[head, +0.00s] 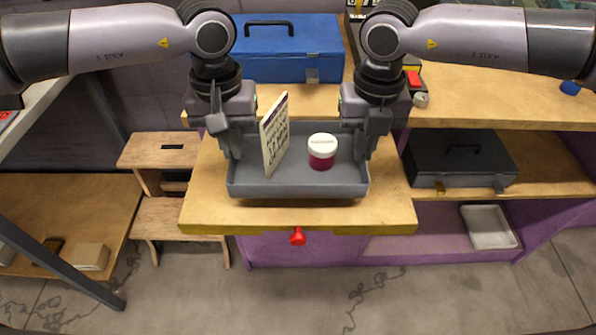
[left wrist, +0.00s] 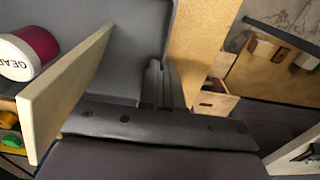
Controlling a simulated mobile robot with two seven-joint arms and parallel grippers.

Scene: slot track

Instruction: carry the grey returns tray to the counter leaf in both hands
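The grey returns tray (head: 298,190) is over the wooden counter leaf (head: 390,205) and looks level; I cannot tell whether it rests on the leaf or is just above it. It holds a white-lidded jar with dark red contents (head: 322,158) and an upright cream printed card (head: 272,140). My left gripper (head: 234,146) is at the tray's left wall, and in the left wrist view its fingers (left wrist: 165,85) look closed on that wall. My right gripper (head: 362,146) is at the right wall and looks closed on it, though its fingertips are partly hidden.
A blue toolbox (head: 290,60) stands behind the leaf. A dark case (head: 460,165) sits on a shelf at right. A wooden step stool (head: 160,150) stands at left. A red knob (head: 297,237) sticks out below the leaf's front edge. The leaf is bare in front of the tray.

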